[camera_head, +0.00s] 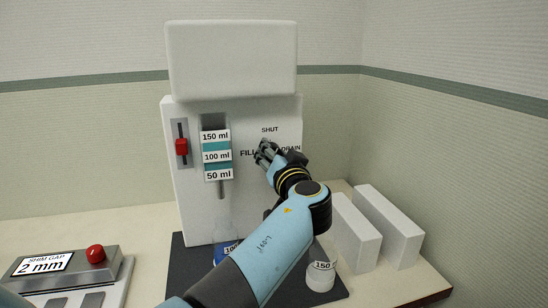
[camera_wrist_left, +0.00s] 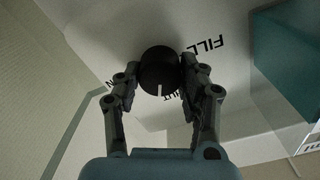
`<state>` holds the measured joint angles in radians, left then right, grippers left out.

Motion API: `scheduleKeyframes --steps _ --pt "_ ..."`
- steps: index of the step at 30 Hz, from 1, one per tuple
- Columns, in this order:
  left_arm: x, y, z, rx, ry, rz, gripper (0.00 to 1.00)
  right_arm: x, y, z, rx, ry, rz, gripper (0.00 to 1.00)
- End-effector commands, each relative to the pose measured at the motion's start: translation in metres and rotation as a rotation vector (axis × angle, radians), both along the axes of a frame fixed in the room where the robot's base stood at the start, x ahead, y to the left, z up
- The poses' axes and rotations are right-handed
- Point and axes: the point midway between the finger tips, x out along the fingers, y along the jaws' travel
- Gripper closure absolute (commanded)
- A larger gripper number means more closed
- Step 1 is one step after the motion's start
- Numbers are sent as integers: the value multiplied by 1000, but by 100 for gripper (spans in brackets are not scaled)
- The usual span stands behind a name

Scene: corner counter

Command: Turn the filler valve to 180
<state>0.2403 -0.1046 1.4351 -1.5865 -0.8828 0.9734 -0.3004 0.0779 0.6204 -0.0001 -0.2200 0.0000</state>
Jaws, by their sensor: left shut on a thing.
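The filler valve is a round black knob (camera_wrist_left: 158,69) with a white pointer line on the white front panel (camera_head: 235,215). In the left wrist view the pointer faces the partly covered SHUT label (camera_wrist_left: 170,98), with FILL (camera_wrist_left: 206,46) to one side. My left gripper (camera_wrist_left: 158,78) is shut on the knob, one finger on each side. In the head view my left gripper (camera_head: 266,153) is at the panel between FILL and DRAIN, below SHUT, and hides the knob. My right gripper is not in view.
A gauge (camera_head: 217,157) marked 50, 100 and 150 ml and a red slider (camera_head: 182,147) are on the panel. A jar labelled 150 (camera_head: 320,281) stands on the dark mat (camera_head: 185,260). White blocks (camera_head: 388,226) stand at right; a shim gap box (camera_head: 60,270) lies at left.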

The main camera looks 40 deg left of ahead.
Motion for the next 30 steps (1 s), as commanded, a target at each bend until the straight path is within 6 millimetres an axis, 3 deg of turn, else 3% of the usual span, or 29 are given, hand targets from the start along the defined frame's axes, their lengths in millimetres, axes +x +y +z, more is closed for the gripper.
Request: scheduleKeyframes --steps 12,30 --pt "1 -1 -2 235 275 -2 92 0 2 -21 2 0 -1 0" --pt "2 -2 -2 585 685 -2 92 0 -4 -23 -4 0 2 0"
